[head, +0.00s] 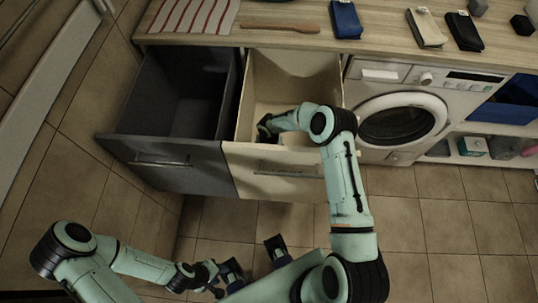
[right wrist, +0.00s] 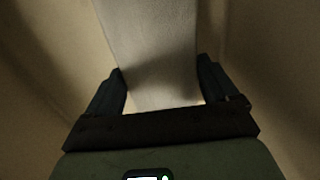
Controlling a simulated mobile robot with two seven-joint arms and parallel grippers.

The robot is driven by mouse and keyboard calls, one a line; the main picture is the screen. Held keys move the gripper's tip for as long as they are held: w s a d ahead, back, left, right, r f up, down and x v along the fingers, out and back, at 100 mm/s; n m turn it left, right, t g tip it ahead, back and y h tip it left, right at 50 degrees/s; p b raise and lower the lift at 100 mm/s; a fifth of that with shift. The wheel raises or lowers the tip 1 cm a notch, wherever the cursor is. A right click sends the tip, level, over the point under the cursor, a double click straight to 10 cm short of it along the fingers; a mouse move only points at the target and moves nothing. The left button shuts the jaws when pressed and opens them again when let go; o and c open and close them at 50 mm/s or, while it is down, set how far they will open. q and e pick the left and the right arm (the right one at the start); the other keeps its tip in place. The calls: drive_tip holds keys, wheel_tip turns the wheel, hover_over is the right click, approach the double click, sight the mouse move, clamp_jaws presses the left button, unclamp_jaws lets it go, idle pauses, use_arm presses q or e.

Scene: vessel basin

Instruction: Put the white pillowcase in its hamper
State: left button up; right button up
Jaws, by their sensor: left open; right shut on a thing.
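The white pillowcase (right wrist: 155,45) shows in the right wrist view as a pale flat strip of cloth between the fingers of my right gripper (right wrist: 162,90), which is shut on it. In the head view my right gripper (head: 265,128) reaches down inside the open cream hamper (head: 280,187), below its rim; the pillowcase is hidden there by the arm and hamper. The cream walls also surround the gripper in the right wrist view. An open dark grey hamper (head: 170,165) stands beside it on the left and looks empty. My left gripper (head: 253,262) is open and empty, low in front of the hampers.
On the wooden counter (head: 290,12) lie a striped cloth (head: 195,14), a wooden bar (head: 280,26) and folded blue (head: 345,20), beige (head: 427,28) and black (head: 464,31) cloths. A washing machine (head: 375,118) stands right of the hampers. The tiled floor (head: 440,225) at right is clear.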

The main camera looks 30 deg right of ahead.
wheel_tip(320, 180, down, 2)
drive_tip(key=shift+f, duration=0.2)
drive_tip(key=shift+f, duration=0.15)
drive_tip(key=o, duration=1)
